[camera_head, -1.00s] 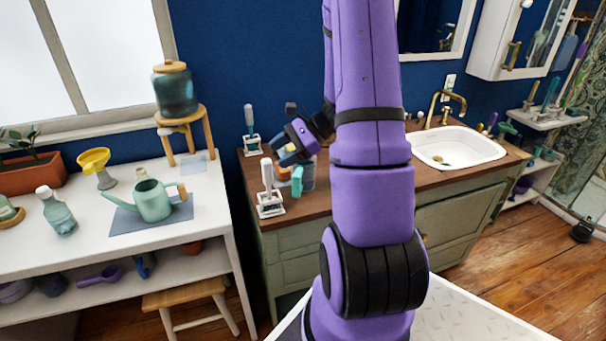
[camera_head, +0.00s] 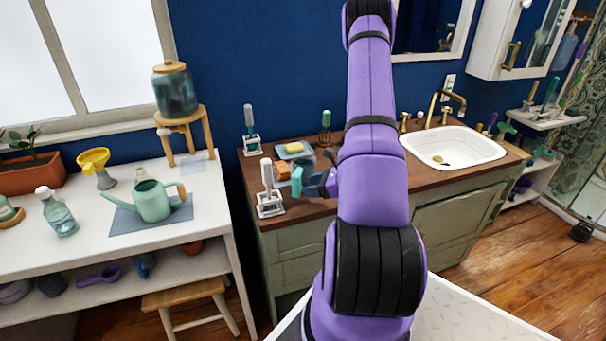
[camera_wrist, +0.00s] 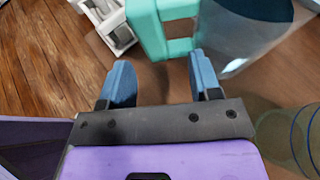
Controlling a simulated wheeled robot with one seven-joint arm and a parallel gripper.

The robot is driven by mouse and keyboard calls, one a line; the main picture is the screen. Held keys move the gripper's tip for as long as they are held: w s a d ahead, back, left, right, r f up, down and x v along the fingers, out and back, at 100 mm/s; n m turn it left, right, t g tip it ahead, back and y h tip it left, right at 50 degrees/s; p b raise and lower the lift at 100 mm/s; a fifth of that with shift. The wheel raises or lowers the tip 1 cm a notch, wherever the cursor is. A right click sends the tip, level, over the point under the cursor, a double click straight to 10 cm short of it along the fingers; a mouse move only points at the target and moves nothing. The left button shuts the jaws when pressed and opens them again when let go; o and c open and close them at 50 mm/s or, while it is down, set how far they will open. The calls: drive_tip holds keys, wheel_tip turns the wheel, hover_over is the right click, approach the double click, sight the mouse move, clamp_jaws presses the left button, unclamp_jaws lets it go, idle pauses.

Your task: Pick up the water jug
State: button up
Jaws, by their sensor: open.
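The water jug looks clear with a teal handle (camera_head: 297,181). It stands near the left front of the wooden counter, its body largely hidden behind my gripper in the head view. In the wrist view the teal handle (camera_wrist: 152,30) lies just beyond the fingertips, and the clear body (camera_wrist: 243,30) is at upper right. My gripper (camera_wrist: 161,68) is open, with its two blue fingers apart and nothing between them. In the head view my gripper (camera_head: 318,184) is low beside the handle, on its right. I cannot tell whether it touches the jug.
A white stand with a brush (camera_head: 270,190) is close left of the jug. An orange block (camera_head: 283,170), a soap dish (camera_head: 293,151) and a green bottle (camera_head: 325,128) are behind it. A sink (camera_head: 455,147) is at right. A watering can (camera_head: 152,200) stands on the white table.

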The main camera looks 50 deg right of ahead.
sight(296, 189)
drive_tip(key=shift+a+x, duration=0.2)
drive_tip(key=shift+x, duration=2.9)
drive_tip(key=shift+s+f, duration=0.1)
drive_tip(key=shift+s, duration=0.05)
clamp_jaws()
